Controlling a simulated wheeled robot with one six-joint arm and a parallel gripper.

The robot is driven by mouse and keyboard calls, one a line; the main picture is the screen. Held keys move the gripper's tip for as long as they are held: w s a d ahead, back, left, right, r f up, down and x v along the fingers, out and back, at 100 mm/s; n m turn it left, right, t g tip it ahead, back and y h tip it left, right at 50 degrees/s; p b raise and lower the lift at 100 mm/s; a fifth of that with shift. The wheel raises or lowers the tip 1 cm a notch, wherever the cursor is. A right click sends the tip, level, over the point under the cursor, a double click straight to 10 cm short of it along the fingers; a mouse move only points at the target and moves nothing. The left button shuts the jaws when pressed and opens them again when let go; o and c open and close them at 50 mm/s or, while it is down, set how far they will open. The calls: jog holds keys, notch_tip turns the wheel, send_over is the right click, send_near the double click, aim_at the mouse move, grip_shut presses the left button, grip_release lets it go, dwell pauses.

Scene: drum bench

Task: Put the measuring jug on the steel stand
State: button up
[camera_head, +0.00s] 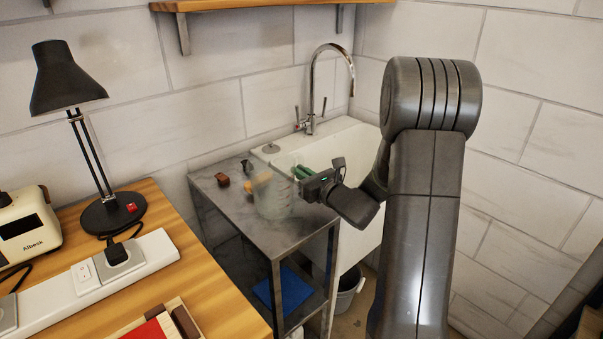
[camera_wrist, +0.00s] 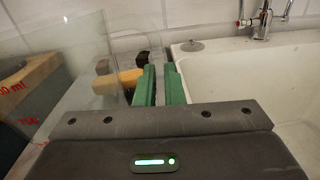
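The clear measuring jug (camera_head: 274,198) stands upright on the top of the steel stand (camera_head: 232,196), near its right side. My gripper (camera_head: 298,170) is at the jug's upper right side, with its green fingers close to the rim. In the wrist view the jug (camera_wrist: 62,72), with red markings, fills the left, and my gripper's green fingers (camera_wrist: 160,85) are just right of it. A narrow gap shows between the fingers, with something pale in it. I cannot tell whether this is the jug's handle or background, or whether the fingers touch the jug.
A small brown block (camera_head: 222,180) and a dark item (camera_head: 247,165) lie on the stand. A yellowish block (camera_wrist: 122,80) shows behind the jug. A white sink (camera_head: 335,150) adjoins the stand. The wooden bench (camera_head: 205,290) at left holds a lamp (camera_head: 112,212) and power strip (camera_head: 65,300).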

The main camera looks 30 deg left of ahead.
jog(key=o, duration=0.4)
jog(key=shift+o, duration=0.2)
jog(key=shift+r+p, duration=0.25)
jog(key=shift+p, duration=0.15)
jog(key=b+v, duration=0.1)
jog(key=v, duration=1.1)
jog(key=shift+f, duration=0.1)
